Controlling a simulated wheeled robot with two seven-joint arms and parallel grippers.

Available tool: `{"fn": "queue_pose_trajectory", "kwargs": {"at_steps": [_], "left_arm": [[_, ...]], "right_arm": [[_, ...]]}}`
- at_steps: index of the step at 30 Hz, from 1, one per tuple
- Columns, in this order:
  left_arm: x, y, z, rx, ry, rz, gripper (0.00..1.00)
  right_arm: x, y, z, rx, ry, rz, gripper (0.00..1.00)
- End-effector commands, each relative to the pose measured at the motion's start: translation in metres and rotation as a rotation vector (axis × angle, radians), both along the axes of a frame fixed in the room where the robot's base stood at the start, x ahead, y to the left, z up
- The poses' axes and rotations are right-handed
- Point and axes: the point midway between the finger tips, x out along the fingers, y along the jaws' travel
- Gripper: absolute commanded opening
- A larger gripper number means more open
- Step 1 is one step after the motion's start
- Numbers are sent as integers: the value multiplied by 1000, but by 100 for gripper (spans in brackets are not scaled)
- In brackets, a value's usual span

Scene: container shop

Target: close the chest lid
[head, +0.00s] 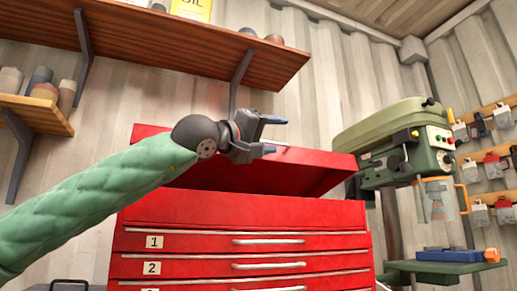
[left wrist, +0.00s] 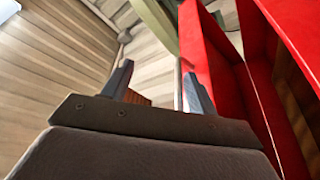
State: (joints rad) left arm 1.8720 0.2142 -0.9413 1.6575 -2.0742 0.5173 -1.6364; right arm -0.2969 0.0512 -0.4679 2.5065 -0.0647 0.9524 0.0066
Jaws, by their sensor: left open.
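The red tool chest (head: 245,214) stands in front of me, with numbered drawers and long pale handles. Its red lid (head: 305,174) is raised part way and tilted, not flat on the chest body. My left gripper (head: 275,136) is open and empty, with its two fingers apart, at the lid's upper edge in the head view. I cannot tell whether a finger touches the lid. In the left wrist view the gripper (left wrist: 157,88) also shows open, with red chest panels (left wrist: 208,62) close on its right. My right gripper is not in view.
A wooden shelf (head: 150,36) on brackets hangs above the chest. A lower shelf (head: 32,112) with several cups stands at left. A green drill press (head: 385,128) stands close to the chest's right side. Tools hang on the right wall.

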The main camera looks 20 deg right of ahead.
Motion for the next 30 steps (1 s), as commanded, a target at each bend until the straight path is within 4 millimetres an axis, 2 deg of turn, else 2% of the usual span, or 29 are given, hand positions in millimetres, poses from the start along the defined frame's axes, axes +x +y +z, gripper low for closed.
{"fn": "queue_pose_trajectory", "kwargs": {"at_steps": [1, 3, 4, 5, 6, 16, 30], "left_arm": [[-23, -13, 11, -2, -14, -26, 47], [-34, -21, 19, -2, -17, -27, 66], [-39, -25, 22, -2, -18, -29, 55], [-42, -28, 25, -1, -17, -28, 32], [-46, -31, 29, -2, -15, -27, 31], [-63, -49, 44, -1, -9, -18, 31], [-63, -49, 45, -2, -7, -16, 31]], "right_arm": [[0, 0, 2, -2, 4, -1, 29], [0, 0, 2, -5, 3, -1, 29], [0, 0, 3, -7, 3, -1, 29], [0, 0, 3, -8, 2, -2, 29], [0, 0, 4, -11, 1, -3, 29], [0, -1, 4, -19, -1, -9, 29], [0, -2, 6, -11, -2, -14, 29]]}}
